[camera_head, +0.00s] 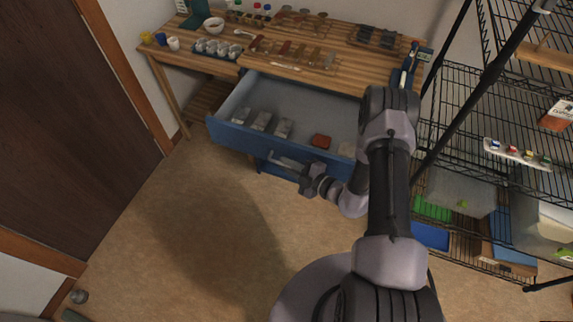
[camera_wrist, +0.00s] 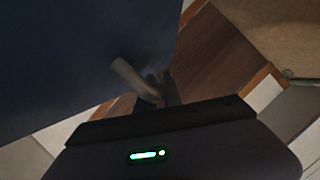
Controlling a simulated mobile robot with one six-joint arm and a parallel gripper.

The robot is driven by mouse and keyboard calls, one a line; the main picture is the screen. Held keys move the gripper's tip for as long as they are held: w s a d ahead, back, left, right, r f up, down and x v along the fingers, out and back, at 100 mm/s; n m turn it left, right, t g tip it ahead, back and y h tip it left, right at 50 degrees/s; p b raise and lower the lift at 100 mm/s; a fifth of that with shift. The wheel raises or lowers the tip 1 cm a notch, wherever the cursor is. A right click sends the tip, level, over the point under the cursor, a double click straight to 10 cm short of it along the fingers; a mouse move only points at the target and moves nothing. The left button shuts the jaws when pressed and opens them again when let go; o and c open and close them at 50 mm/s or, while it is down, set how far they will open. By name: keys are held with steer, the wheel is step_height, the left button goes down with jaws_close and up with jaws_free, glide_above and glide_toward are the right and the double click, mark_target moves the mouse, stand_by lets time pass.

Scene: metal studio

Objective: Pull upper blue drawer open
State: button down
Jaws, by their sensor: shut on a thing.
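The upper blue drawer (camera_head: 228,133) is pulled out of the wooden workbench, with its inside visible from above. A grey bar handle (camera_head: 283,161) is at its front. My gripper (camera_head: 307,174) is at the right end of this handle and shut on it. In the wrist view the handle (camera_wrist: 130,76) runs into the dark fingers of my gripper (camera_wrist: 163,90), beside the dark blue drawer front (camera_wrist: 75,60). My arm hides the drawer's right end in the head view.
Several grey items (camera_head: 262,120) and a red item (camera_head: 320,141) lie in the drawer. The workbench top (camera_head: 340,76) carries tools, cups and a bowl. A black wire shelf (camera_head: 470,130) stands close on the right. The floor (camera_head: 200,230) at left is clear.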

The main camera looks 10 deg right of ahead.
steer(key=shift+d, duration=0.1)
steer(key=c, duration=1.8)
jaws_free()
steer(key=shift+o, duration=0.2)
steer(key=p+v, duration=0.4)
steer(key=v, duration=1.3)
steer(key=shift+s+r, duration=0.1)
steer(key=shift+s, duration=0.05)
